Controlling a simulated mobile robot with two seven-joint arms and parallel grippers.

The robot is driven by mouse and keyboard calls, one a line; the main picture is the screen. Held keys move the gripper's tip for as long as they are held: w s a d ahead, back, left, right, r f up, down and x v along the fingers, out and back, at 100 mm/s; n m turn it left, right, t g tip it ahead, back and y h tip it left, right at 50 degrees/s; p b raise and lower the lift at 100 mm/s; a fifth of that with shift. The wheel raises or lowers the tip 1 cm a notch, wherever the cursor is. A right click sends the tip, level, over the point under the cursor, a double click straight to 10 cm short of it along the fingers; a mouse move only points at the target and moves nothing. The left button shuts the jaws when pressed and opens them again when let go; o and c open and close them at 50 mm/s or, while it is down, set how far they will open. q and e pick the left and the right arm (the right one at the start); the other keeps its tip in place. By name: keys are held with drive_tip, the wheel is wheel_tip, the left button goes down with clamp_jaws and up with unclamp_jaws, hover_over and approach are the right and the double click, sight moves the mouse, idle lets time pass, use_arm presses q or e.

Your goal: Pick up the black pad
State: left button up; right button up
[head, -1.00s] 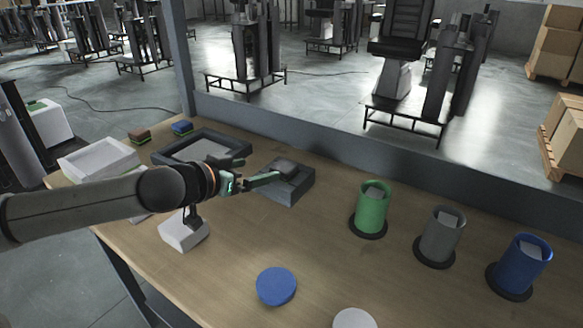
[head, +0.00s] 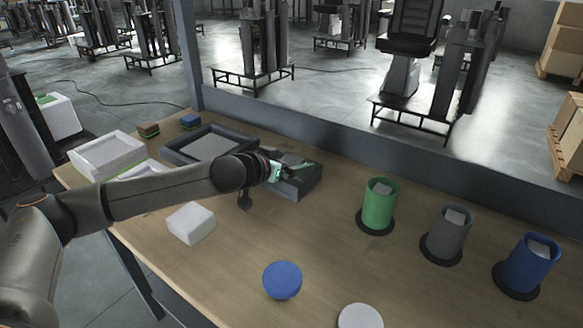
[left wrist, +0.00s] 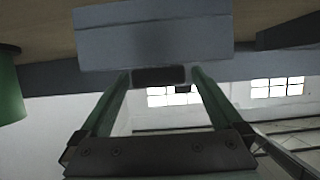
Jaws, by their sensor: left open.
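The black pad (left wrist: 158,76) shows in the left wrist view as a small dark rectangle between my open fingertips, at the edge of a grey block (left wrist: 155,38). I cannot tell whether the fingers touch it. In the head view the grey block (head: 304,187) stands on the table behind the middle. My left gripper (head: 294,169) is over the block's top, and the pad (head: 292,158) is partly hidden there by the gripper. My left gripper also shows in the left wrist view (left wrist: 160,74), its two green fingers apart. My right gripper is not in view.
A dark tray (head: 176,156) lies left of the block, with a white bin (head: 82,165) farther left. A white box (head: 190,224) is below my arm. Green (head: 379,208), grey (head: 446,236) and blue (head: 528,266) cups stand at the right. Blue and white round pieces lie in front.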

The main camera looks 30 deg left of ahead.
use_arm(q)
drive_tip(key=shift+c, duration=0.4)
clamp_jaws()
idle(0.4)
